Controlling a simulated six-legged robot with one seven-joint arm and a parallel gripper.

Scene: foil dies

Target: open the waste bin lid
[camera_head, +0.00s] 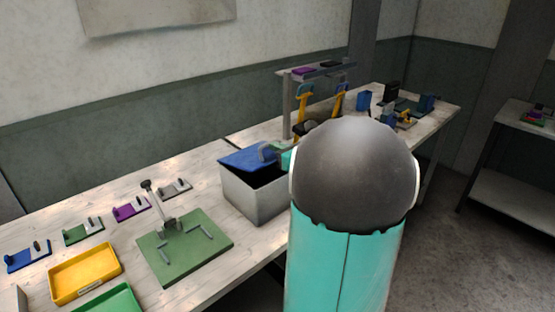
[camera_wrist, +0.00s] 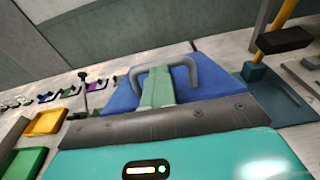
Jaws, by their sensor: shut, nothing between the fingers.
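The waste bin (camera_head: 258,205) is a grey box on the workbench in the head view. Its blue lid (camera_head: 240,160) is tilted up, with a dark gap showing between it and the bin's rim. The lid (camera_wrist: 120,98) fills the middle of the wrist view, with a grey bar handle (camera_wrist: 208,76) on it. My gripper (camera_wrist: 157,78) is shut, its pale green fingers inside the handle's outline against the lid. I cannot tell whether they touch the handle. In the head view my arm hides most of the gripper and the bin's right side.
A green board with a stand (camera_head: 180,250), a yellow tray (camera_head: 85,272) and a green tray (camera_head: 112,300) lie left of the bin. Several small fixtures line the bench's back edge. A rack (camera_head: 310,75) with yellow-handled tools stands behind the bin.

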